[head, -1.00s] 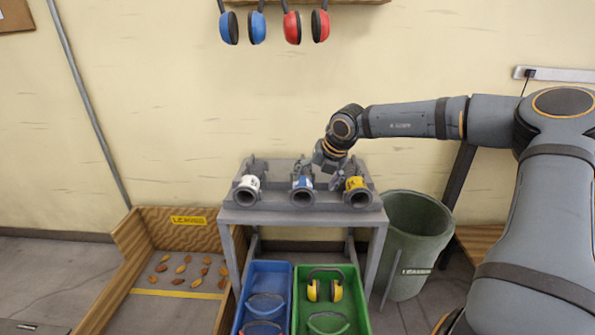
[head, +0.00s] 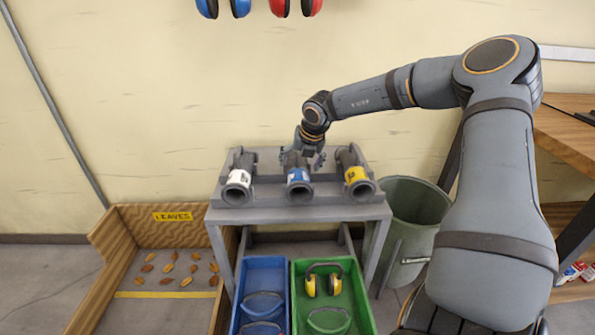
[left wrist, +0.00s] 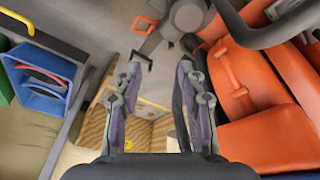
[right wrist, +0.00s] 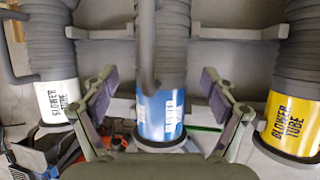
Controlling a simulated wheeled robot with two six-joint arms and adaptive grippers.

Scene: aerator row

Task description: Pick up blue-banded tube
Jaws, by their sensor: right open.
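The blue-banded tube (head: 299,183) lies in the middle of the grey rack, between a white-banded tube (head: 237,178) and a yellow-banded tube (head: 357,178). My right gripper (head: 310,155) is above the rear part of the blue-banded tube. In the right wrist view the blue band (right wrist: 162,112) shows between the two spread fingers, which stand apart from it on both sides. The white-banded tube (right wrist: 58,98) and yellow-banded tube (right wrist: 292,120) flank it there. My left gripper (left wrist: 160,90) shows only in the left wrist view, with its fingers apart and nothing between them.
The grey rack (head: 280,214) stands against the wall. A wooden leaf box (head: 118,230) is left, a green barrel (head: 425,205) right. A workbench (head: 565,135) is far right.

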